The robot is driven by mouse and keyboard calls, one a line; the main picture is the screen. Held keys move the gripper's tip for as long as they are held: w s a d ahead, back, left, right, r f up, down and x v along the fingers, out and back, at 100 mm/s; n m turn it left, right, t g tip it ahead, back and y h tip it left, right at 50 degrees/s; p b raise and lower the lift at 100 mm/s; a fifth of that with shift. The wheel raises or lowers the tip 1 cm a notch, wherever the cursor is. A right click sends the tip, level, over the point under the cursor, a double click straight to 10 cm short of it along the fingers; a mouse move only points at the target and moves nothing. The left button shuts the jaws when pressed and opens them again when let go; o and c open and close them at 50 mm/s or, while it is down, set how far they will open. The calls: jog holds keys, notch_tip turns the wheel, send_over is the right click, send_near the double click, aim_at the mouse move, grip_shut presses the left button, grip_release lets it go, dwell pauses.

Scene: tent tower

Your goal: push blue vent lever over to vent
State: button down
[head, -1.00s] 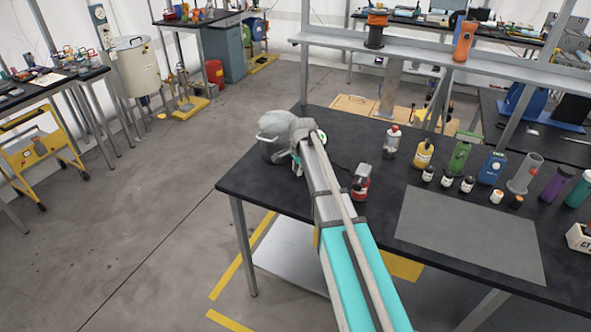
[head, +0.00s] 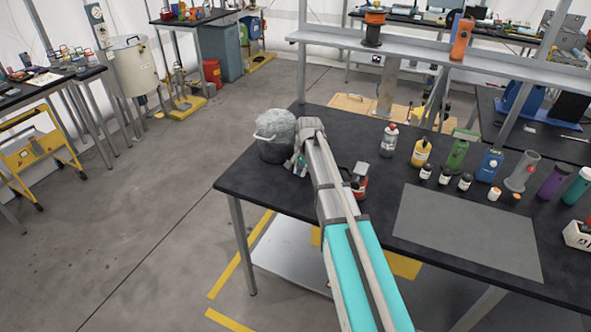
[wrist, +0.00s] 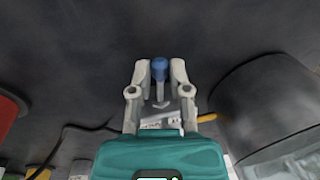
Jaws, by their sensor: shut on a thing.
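The blue vent lever (wrist: 160,69) shows in the wrist view as a blue knob on a short pale stem. My gripper (wrist: 160,72) has one finger on each side of the knob and is shut on it. A small pale fitting with a label (wrist: 158,125) lies below the stem, partly hidden by my gripper's teal body. In the head view my gripper (head: 299,166) is low at the bench's left part, beside the grey pot (head: 275,138). The lever cannot be made out there. Which position the lever is in cannot be read.
A red device (head: 360,182) stands just right of my arm. A grey mat (head: 468,232) lies clear. A dark cable (wrist: 85,128) runs at left.

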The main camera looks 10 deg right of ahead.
jog(key=n, duration=0.1)
jog(key=d+n, duration=0.1)
jog(key=n, duration=0.1)
jog(key=shift+s+d+n, duration=0.2)
jog(key=shift+d+n, duration=0.1)
jog(key=n, duration=0.1)
jog(key=d+n, duration=0.1)
jog(key=n, duration=0.1)
jog(key=n+g, duration=0.1)
jog(key=shift+s+d+n, duration=0.15)
jog(key=shift+d+n, duration=0.25)
jog(key=c, duration=0.6)
grip_release()
jog(key=shift+s, duration=0.15)
jog(key=shift+s+a, duration=0.15)
jog(key=shift+s, duration=0.35)
jog(key=shift+h, duration=0.7)
jog(key=s+a, duration=0.1)
jog(key=s, duration=0.7)
jog(key=s+a, duration=0.2)
jog(key=s, duration=0.7)
jog(key=s+a, duration=0.2)
jog(key=s, duration=0.6)
jog(key=shift+s+f, duration=0.1)
jog(key=shift+s, duration=0.15)
